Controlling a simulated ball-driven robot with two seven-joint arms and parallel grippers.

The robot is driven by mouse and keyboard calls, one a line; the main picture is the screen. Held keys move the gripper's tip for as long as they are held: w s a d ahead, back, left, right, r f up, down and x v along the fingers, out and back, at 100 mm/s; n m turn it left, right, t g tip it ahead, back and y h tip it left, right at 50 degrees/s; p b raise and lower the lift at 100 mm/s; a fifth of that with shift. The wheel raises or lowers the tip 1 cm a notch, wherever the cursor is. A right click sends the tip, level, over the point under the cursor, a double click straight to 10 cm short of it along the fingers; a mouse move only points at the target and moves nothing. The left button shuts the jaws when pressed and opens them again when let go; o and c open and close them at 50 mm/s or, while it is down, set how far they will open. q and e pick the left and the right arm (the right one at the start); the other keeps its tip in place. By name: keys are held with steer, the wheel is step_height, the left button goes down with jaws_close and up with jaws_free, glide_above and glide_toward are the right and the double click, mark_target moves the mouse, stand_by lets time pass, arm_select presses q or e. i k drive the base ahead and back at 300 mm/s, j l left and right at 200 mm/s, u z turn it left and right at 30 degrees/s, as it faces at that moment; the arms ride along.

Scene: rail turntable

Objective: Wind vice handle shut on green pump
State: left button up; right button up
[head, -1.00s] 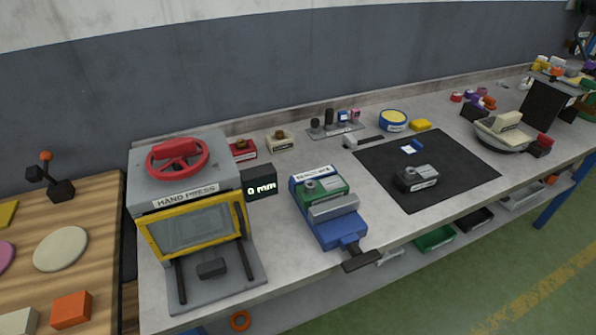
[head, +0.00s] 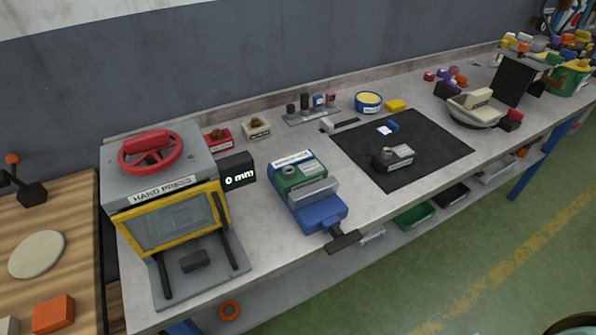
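The blue bench vice (head: 322,214) stands on the grey workbench, right of the hand press. The green pump (head: 289,182) sits between the blue back jaw and the grey front jaw plate (head: 313,191). Whether the jaw touches it cannot be told. The dark vice handle (head: 342,241) sticks out at the vice's front, over the bench edge. Neither of my grippers shows in the head view.
The hand press (head: 170,210) with a red wheel stands left of the vice. A black mat (head: 430,150) with a dark grey part (head: 393,158) lies to the right. Green floor is open in front. A wooden table (head: 75,270) stands at the left.

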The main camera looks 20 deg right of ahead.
mark_target(341, 241)
steer(key=z, duration=1.05)
